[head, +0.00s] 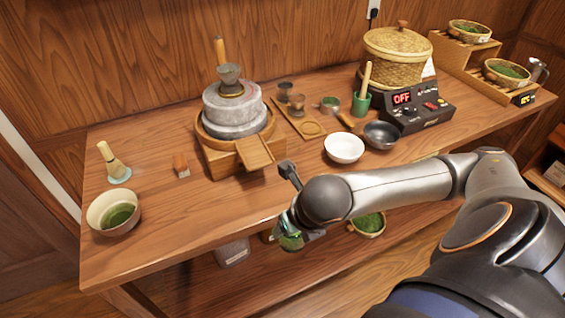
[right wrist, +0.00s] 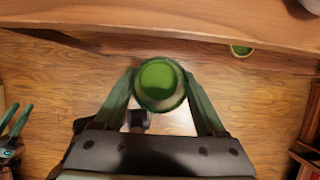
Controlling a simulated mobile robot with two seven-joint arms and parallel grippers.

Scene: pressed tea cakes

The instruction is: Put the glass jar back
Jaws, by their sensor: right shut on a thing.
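My right gripper (right wrist: 158,85) is shut on a round jar (right wrist: 160,84) with bright green contents, seen from above between the two green fingers in the right wrist view. In the head view the right gripper (head: 290,236) is just off the table's front edge, partly hidden by my arm, and the jar's green (head: 291,243) shows below it. The jar is apart from the table and hangs in front of the lower shelf. My left gripper (right wrist: 16,125) shows at the left edge of the right wrist view, partly cut off, its fingers apart and empty.
A clear labelled container (head: 232,252) and a basket of green leaves (head: 368,224) stand on the lower shelf (head: 190,290). Above, the table holds a stone mill (head: 233,112), a white bowl (head: 344,148), a dark bowl (head: 381,135) and a tea bowl (head: 103,203).

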